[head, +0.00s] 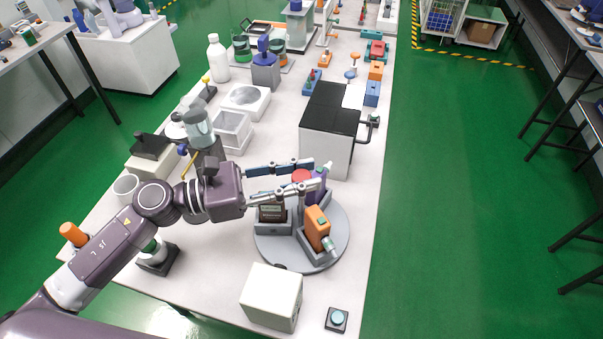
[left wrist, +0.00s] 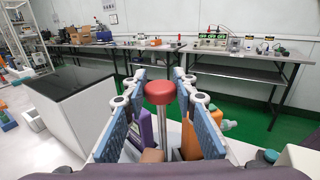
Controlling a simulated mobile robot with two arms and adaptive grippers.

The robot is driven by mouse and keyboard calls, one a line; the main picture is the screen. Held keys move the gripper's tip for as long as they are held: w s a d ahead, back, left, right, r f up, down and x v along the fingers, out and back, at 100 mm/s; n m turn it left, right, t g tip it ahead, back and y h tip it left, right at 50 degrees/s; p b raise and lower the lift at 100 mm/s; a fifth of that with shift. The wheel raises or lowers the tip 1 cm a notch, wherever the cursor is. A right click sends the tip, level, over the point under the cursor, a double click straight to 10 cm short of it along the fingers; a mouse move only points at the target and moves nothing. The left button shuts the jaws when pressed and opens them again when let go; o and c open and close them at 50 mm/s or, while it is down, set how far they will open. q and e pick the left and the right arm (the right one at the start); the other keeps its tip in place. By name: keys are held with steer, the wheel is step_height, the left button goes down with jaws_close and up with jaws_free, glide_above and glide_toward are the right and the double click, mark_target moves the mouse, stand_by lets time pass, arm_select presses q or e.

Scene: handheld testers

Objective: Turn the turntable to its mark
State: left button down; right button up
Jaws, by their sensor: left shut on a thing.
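The turntable (head: 272,246) is a round grey disc on the white bench. It carries holders with an orange tester (head: 315,228), a purple tester (head: 320,180) and a dark tester (head: 271,212). A metal post with a red knob (head: 301,175) rises from it. My left gripper (head: 308,174) reaches in from the left, its fingers on either side of the post.
A black-topped white box (head: 325,150) stands just behind the turntable. A pale box (head: 271,297) stands close in front, with a push button (head: 337,319) to its right. A dark-based holder (head: 158,258) is at the left. Some bare bench lies right of the disc.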

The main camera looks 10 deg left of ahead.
arm_select(q)
steer(key=c, duration=1.5)
jaws_free()
steer(key=shift+c, duration=0.2)
steer(key=shift+a, duration=0.1)
steer(key=v, duration=1.2)
steer(key=shift+c, duration=0.3)
